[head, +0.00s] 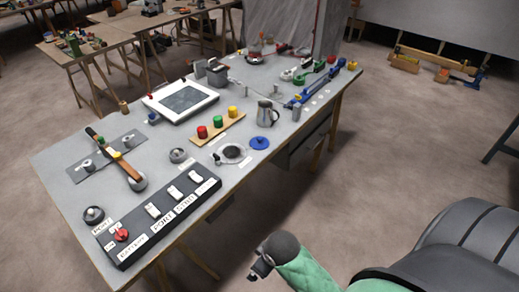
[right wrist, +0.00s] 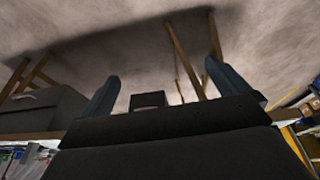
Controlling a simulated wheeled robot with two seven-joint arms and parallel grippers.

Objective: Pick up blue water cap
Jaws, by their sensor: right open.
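The blue water cap (head: 260,142) is a flat round disc with a small knob on top. It lies on the grey table (head: 232,178) near its right edge, in front of the metal jug (head: 266,114). My right gripper (head: 261,268) is low at the bottom of the head view, off the table's near side and well apart from the cap. In the right wrist view its two blue-grey fingers (right wrist: 160,62) stand wide apart with nothing between them. The cap does not show in that view. My left gripper is not in view.
A black switch panel (head: 160,220) lies along the table's near edge. A dark ring (head: 232,154) and a wooden strip with red, green and yellow knobs (head: 218,125) are left of the cap. A drawer unit hangs under the right edge.

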